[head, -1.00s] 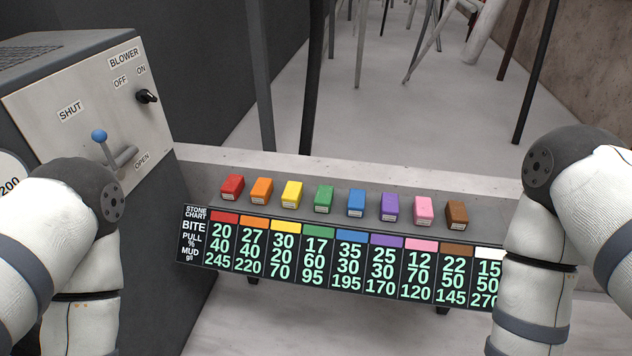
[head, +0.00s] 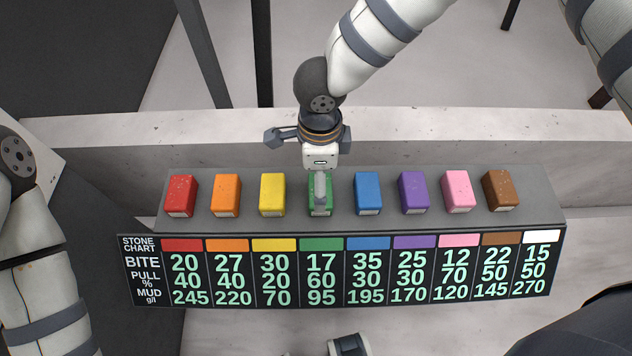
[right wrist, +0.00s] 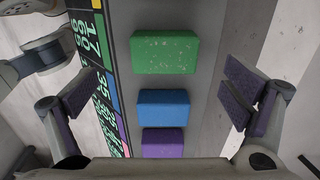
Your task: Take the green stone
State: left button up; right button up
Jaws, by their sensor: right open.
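The green stone (head: 313,208) is a small block on the grey rack, between the yellow and blue stones. My right gripper (head: 320,185) is above it in the head view and hides much of it. In the right wrist view the green stone (right wrist: 165,52) lies flat with its top clear. My right gripper (right wrist: 160,95) is open and empty there, its padded fingers wide apart on either side of the row. My left arm is at the left edge of the head view. Parts that look like my left gripper's fingers (head: 348,345) show at the bottom edge, mostly cut off.
The yellow stone (head: 273,194) and blue stone (head: 368,193) are close neighbours in the row. Red, orange, purple, pink and brown stones also stand on the rack (head: 540,195). A stone chart (head: 340,282) fronts it. A concrete ledge (head: 200,126) runs behind.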

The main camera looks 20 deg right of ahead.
aim_at(329, 183)
jog(key=f, duration=0.7)
jog(key=shift+w+d+f, duration=0.2)
jog(key=shift+d, duration=0.05)
jog(key=shift+r, duration=0.1)
jog(key=c, duration=1.4)
